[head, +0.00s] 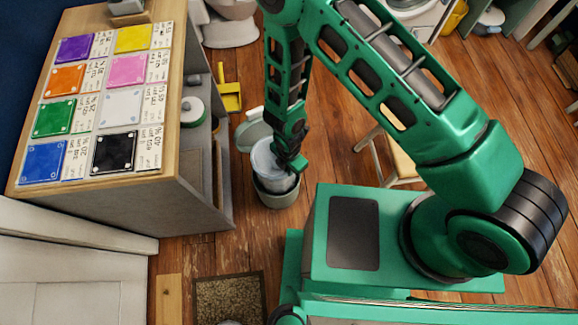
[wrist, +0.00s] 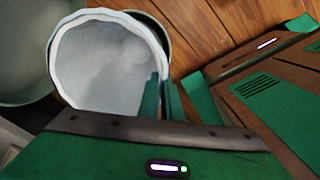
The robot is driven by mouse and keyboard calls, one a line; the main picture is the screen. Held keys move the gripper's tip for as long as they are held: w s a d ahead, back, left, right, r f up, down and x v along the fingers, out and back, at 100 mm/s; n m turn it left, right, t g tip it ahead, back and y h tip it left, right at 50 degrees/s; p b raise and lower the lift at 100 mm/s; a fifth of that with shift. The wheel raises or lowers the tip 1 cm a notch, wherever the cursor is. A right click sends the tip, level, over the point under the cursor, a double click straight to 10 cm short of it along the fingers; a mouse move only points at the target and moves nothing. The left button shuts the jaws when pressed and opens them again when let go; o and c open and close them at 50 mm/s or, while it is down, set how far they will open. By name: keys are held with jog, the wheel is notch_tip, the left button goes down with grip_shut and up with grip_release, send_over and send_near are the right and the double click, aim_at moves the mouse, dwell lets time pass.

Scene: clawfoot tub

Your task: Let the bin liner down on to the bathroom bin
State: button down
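The bin liner (head: 265,161) is a pale, round, bucket-like piece. It also shows in the wrist view (wrist: 100,65), open end toward the camera and empty. The bathroom bin (head: 277,199) is grey-green and stands on the floor with its lid (head: 252,136) swung open behind. The liner's upper part stands above the bin's rim; its lower part is hidden by the bin. A strip of the bin shows beyond the liner in the wrist view (wrist: 158,32). My gripper (head: 292,164) is closed on the liner's right edge, one finger inside the wall and one outside (wrist: 162,98).
A wooden-topped cabinet (head: 170,120) with coloured tiles stands close left of the bin. A yellow dustpan (head: 229,97) and a toilet (head: 232,25) are behind. A wooden stool (head: 398,160) is to the right. A mat (head: 230,298) lies in front.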

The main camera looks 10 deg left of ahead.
jog(key=shift+f, duration=1.55)
send_over(289, 184)
jog(key=shift+w+f, duration=0.15)
jog(key=shift+f, duration=1.35)
jog(key=shift+w+f, duration=0.1)
jog(key=shift+f, duration=4.8)
jog(key=c, duration=1.9)
grip_release()
jog(key=shift+o, duration=0.2)
jog(key=o, duration=0.4)
jog(key=shift+s, duration=0.1)
